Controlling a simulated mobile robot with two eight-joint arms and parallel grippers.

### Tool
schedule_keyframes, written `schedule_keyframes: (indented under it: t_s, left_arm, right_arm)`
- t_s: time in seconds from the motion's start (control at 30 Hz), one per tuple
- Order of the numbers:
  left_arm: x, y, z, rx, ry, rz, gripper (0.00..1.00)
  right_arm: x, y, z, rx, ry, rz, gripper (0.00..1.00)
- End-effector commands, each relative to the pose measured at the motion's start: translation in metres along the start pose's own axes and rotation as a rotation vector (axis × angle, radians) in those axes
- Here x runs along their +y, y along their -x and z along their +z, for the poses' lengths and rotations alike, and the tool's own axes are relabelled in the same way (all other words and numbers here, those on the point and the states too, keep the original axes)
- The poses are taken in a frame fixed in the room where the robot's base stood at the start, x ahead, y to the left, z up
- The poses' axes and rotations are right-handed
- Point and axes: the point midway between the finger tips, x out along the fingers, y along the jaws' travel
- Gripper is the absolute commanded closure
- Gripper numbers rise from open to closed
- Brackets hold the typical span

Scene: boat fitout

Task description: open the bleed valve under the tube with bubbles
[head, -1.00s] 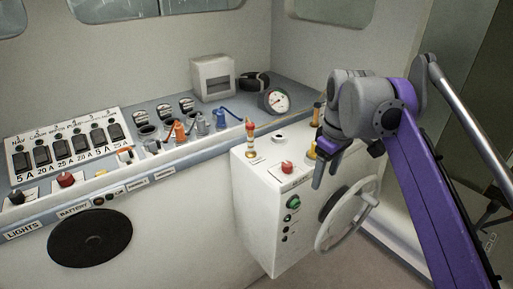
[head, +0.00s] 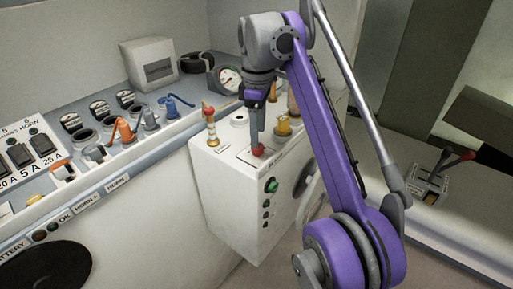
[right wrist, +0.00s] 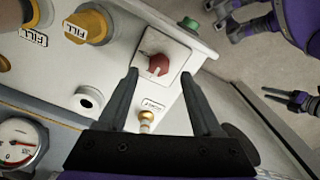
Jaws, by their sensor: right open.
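My right gripper (head: 256,128) points down over the white console (head: 222,185), above a red knob (head: 258,151). In the right wrist view its open fingers (right wrist: 161,85) stand either side of the line to the red knob (right wrist: 157,64), which sits on a square white plate; nothing is held. A brass fitting with a small label (right wrist: 146,117) lies lower between the fingers. A red-and-yellow fitting (head: 210,122) stands at the console's left. I cannot make out a tube with bubbles or tell which part is the bleed valve.
Orange (head: 123,130) and blue (head: 171,107) levered fittings line the shelf. Yellow fill caps (right wrist: 88,25) and a dial gauge (right wrist: 18,140) are close by. A green button (head: 271,185) is on the console front. Purple parts of mine show at the right wrist view's upper right.

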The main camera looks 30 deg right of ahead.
Motion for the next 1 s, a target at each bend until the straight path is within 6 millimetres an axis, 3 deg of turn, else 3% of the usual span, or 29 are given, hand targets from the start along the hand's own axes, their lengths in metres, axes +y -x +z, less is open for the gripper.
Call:
schedule_keyframes:
  t_s: [0.1,0.23,0.63,1.0]
  left_arm:
    - [0.0,-0.008,0.006,-0.004,0.0,0.0,0.5]
    - [0.0,-0.011,0.008,-0.005,0.0,0.0,0.5]
    - [0.0,-0.011,0.009,-0.006,0.0,0.0,0.5]
    - [0.0,-0.011,0.009,-0.006,0.0,0.0,0.5]
  right_arm:
    - [-0.001,-0.022,0.0,0.0,0.0,0.0,0.33]
    - [-0.001,-0.034,0.0,0.0,0.0,0.0,0.33]
    - [-0.001,-0.04,0.0,0.0,0.0,0.0,0.35]
    - [-0.001,-0.04,0.0,0.0,-0.001,0.0,1.0]
